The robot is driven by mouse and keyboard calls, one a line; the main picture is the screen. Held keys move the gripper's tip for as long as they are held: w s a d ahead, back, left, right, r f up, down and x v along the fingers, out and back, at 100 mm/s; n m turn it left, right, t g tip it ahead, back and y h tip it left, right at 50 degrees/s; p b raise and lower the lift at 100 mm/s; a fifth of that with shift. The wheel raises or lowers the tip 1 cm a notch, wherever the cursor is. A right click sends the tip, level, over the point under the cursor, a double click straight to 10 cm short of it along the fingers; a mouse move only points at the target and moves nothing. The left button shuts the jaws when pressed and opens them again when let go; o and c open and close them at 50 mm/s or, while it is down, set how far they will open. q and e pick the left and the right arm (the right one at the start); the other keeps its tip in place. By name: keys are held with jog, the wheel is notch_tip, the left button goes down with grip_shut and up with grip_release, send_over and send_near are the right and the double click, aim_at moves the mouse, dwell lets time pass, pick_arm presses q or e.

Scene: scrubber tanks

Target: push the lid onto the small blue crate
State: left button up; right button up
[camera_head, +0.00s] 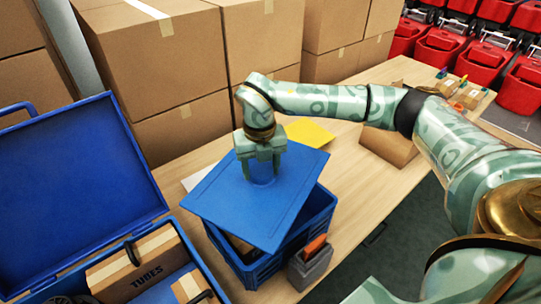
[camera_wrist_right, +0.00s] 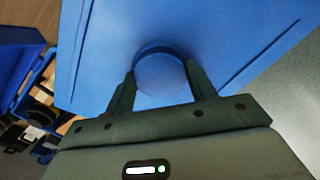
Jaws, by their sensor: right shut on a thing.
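The flat blue lid (camera_head: 228,205) lies over the top of the small blue crate (camera_head: 318,222), turned askew so that part of the crate shows at the right and front. My right gripper (camera_head: 262,165) is above the lid and shut on its round blue knob. In the right wrist view the two fingers (camera_wrist_right: 160,88) stand on either side of the knob (camera_wrist_right: 160,72), and the lid's surface (camera_wrist_right: 230,30) fills most of the picture. Whether the lid touches the crate rim all round cannot be told. My left gripper is not in view.
A large open blue case (camera_head: 70,185) with a box marked TUBES (camera_head: 135,265) stands at left. A grey holder (camera_head: 310,268) is at the crate's front right. A yellow sheet (camera_head: 309,132) and brown box (camera_head: 388,146) lie behind. Cartons (camera_head: 150,60) stand at the back.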

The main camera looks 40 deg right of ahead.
aim_at(268, 182)
jog(key=m, duration=0.1)
jog(key=d+m, duration=0.1)
jog(key=m+p, duration=0.1)
jog(key=shift+s+d+f, duration=0.2)
jog(key=shift+d+f, duration=0.05)
jog(key=shift+f, duration=0.05)
jog(key=shift+d+f+m, duration=0.1)
jog(key=shift+f+m, duration=0.15)
jog(key=shift+m, duration=0.35)
notch_tip(268, 182, down, 5)
jog(key=b, duration=0.4)
jog(key=shift+b, duration=0.35)
jog(key=shift+f, duration=0.5)
pick_arm(q)
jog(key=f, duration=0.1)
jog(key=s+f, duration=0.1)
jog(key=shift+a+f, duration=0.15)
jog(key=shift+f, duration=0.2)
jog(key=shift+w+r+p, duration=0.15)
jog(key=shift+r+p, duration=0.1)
jog(key=shift+p, duration=0.05)
pick_arm(e)
jog(key=shift+f, duration=0.1)
jog(key=shift+f, duration=0.2)
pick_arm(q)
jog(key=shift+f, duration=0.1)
pick_arm(e)
jog(key=shift+f, duration=0.4)
jog(key=shift+f, duration=0.35)
